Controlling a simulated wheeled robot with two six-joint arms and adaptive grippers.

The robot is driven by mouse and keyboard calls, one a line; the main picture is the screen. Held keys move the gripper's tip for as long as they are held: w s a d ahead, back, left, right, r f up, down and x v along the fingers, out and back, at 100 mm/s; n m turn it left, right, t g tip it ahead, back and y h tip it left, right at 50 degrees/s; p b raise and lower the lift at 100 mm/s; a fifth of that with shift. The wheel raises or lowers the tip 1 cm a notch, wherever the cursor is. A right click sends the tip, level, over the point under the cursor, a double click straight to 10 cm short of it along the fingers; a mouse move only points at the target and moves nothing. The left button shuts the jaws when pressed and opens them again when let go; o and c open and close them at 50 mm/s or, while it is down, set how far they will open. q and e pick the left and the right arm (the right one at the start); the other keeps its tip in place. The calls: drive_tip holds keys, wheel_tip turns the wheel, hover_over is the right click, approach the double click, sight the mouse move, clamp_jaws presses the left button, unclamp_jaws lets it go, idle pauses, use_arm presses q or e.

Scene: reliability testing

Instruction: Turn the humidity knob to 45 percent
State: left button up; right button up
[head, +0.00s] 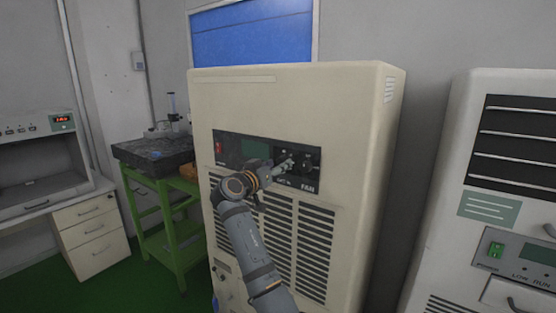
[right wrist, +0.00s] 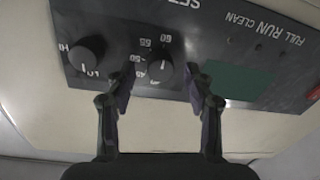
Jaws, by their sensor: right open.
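The beige cabinet (head: 290,95) has a dark control panel (head: 232,163). In the right wrist view the panel appears upside down. The black humidity knob (right wrist: 160,71) has a white pointer mark and a printed scale that includes 50, 55 and 60. I cannot read its exact setting. My right gripper (head: 288,163) is at the panel; in the right wrist view its open fingers (right wrist: 161,82) stand on either side of the humidity knob, with visible gaps. The head view hides most of this knob behind the gripper. My left gripper is out of view.
A second black knob (right wrist: 85,55), marked HI and LO, sits left of the humidity knob in the right wrist view. A green display (right wrist: 240,80) is to the right. Another white machine (head: 460,130) stands at right; a green-framed table (head: 165,195) stands at left.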

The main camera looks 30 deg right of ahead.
drive_tip(key=shift+w+d, duration=0.2)
drive_tip(key=shift+d, duration=0.15)
clamp_jaws()
